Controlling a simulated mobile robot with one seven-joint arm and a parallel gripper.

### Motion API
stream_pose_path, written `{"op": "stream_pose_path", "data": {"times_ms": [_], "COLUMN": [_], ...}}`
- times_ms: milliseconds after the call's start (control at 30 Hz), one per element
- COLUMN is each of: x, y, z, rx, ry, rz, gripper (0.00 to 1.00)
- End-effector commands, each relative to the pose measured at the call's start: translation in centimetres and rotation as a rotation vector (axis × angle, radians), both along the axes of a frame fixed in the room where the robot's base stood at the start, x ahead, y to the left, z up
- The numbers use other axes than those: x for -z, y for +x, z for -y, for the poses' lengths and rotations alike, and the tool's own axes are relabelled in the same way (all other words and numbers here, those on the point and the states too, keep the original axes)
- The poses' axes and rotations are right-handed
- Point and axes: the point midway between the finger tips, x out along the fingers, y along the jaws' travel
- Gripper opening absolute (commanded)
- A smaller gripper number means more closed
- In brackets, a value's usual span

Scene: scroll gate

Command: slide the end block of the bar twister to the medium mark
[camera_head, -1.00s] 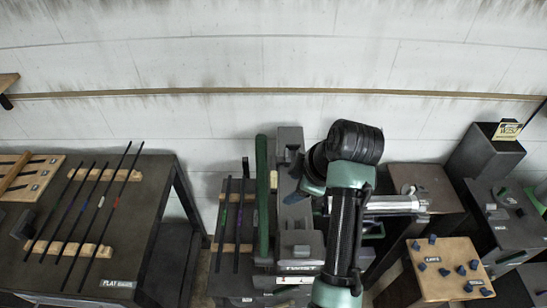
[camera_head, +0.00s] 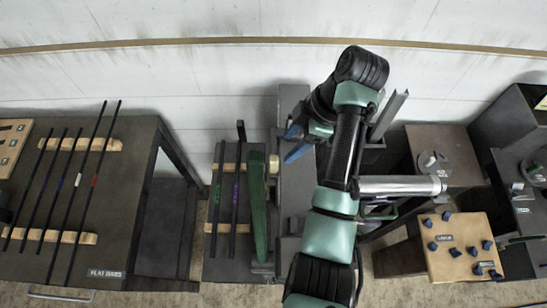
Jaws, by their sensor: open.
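The bar twister (camera_head: 293,190) is the long dark grey machine in the middle, running away from me. My arm covers much of its right side. I cannot make out its end block or the medium mark; they are hidden or too small to tell. My gripper (camera_head: 288,143) has blue fingers spread apart, pointing left over the far half of the twister. It appears empty. I cannot tell its height above the machine.
A long green piece (camera_head: 258,210) stands along the twister's left side. Dark bars lie on a rack (camera_head: 228,167) beyond it. A left table (camera_head: 140,150) holds several bars. A wooden board (camera_head: 450,262) with blue pegs sits at right. Floor shows between the left table and bar rack.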

Motion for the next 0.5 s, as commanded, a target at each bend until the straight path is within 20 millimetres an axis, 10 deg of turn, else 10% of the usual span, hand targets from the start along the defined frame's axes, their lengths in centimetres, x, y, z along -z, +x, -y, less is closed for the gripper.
{"op": "stream_pose_path", "data": {"times_ms": [500], "x": [8.3], "y": [0.0], "z": [-3.5], "rx": [0.0], "ry": [0.001], "rz": [-0.002], "gripper": [0.6]}}
